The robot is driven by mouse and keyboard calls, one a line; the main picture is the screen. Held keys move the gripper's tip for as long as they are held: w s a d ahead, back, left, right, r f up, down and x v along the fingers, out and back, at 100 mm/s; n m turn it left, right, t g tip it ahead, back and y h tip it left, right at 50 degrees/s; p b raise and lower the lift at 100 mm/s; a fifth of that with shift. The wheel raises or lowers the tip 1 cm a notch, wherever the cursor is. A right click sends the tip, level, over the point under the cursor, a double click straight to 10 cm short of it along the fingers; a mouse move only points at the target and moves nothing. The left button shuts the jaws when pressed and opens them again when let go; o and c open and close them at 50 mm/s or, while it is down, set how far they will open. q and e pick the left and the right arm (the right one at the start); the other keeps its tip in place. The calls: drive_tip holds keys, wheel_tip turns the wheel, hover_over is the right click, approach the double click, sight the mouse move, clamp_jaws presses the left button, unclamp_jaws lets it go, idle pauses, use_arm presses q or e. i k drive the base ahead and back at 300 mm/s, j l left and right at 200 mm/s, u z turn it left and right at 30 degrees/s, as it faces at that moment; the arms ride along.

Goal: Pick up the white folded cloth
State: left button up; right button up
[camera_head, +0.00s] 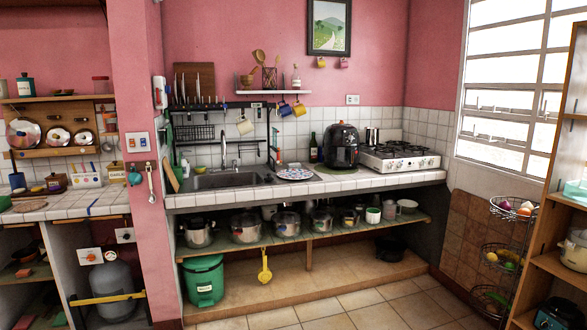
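I cannot make out a white folded cloth for certain in the head view. A small pale item with coloured marks (87,181) stands on the left tiled counter, but it is too small to tell what it is. The main tiled counter (350,184) holds a sink (225,180), a round patterned plate (295,174), a black air fryer (341,146) and a white gas stove (400,157). Neither of my grippers is in view.
Below the counter, an open shelf (345,235) holds several metal pots (246,228). A wire basket stand (500,255) and wooden shelves (560,268) stand at right. The tiled floor (380,312) in front is clear.

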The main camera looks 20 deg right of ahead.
sight(296, 165)
drive_tip(key=i+l+u, duration=0.25)
drive_tip(key=i+l, duration=0.35)
drive_tip(key=i, duration=0.15)
drive_tip(key=i+l+u, duration=0.25)
drive_tip(key=i+l, duration=0.4)
drive_tip(key=l, duration=0.1)
